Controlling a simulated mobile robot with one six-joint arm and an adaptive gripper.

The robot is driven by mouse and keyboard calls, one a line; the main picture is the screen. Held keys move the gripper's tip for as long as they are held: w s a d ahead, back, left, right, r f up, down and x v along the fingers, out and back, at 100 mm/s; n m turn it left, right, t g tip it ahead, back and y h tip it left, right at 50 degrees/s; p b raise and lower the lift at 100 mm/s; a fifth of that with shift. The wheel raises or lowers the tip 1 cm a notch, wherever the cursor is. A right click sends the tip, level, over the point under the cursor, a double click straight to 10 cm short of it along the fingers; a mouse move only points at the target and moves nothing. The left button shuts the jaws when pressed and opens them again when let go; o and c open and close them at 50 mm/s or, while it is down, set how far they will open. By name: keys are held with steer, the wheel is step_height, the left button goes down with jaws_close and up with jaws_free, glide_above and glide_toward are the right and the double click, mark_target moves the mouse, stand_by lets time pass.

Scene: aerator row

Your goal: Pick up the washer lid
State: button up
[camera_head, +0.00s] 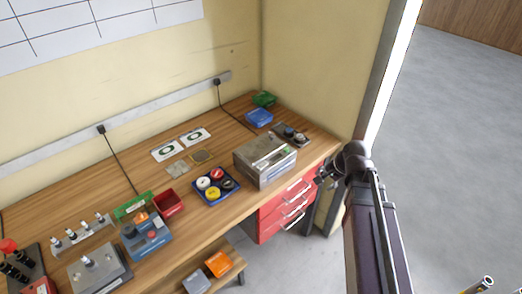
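A metal box (264,174) stands on the right part of the wooden bench, near its front edge. Its flat top (268,150) carries a pale bar like a handle; this looks like the washer with its lid on, but I cannot be sure. My gripper (324,176) is small and dark at the end of my arm, to the right of the box and apart from it in the picture. I cannot make out its fingers or whether it holds anything.
A blue tray (231,192) with several round caps sits left of the box. A dark tray (281,130) with round parts and a blue bin (259,117) stand behind it. Red drawers (285,212) are below. The wall edge (372,90) rises behind my arm.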

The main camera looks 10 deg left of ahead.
steer(key=w+a+r+m+t+y+b, duration=0.1)
steer(key=w+a+r+m+t+y, duration=0.1)
steer(key=w+a+m, duration=0.3)
steer(key=w+a+r+m+t+y+b, duration=0.2)
steer(key=w+a+m, duration=0.4)
steer(key=m, duration=0.6)
steer(key=shift+w+r+t+y+b, duration=0.15)
steer(key=shift+w+t+y+b, duration=0.25)
steer(key=shift+w+y, duration=0.75)
steer(key=shift+w+h, duration=0.25)
steer(key=b, duration=0.4)
glide_toward(273, 136)
steer(key=x, duration=0.3)
steer(key=shift+w+a+f, duration=0.1)
steer(key=shift+f, duration=0.4)
steer(key=shift+w+a+f, duration=0.25)
steer(key=shift+w+a, duration=0.05)
steer(key=shift+a, duration=0.2)
steer(key=shift+r+b+x, duration=0.1)
steer(key=shift+b+x, duration=0.45)
steer(key=shift+x, duration=0.75)
steer(key=shift+r+b+x, duration=0.15)
steer(key=shift+b+x, duration=0.35)
steer(key=shift+x, duration=0.85)
steer(key=shift+w, duration=0.15)
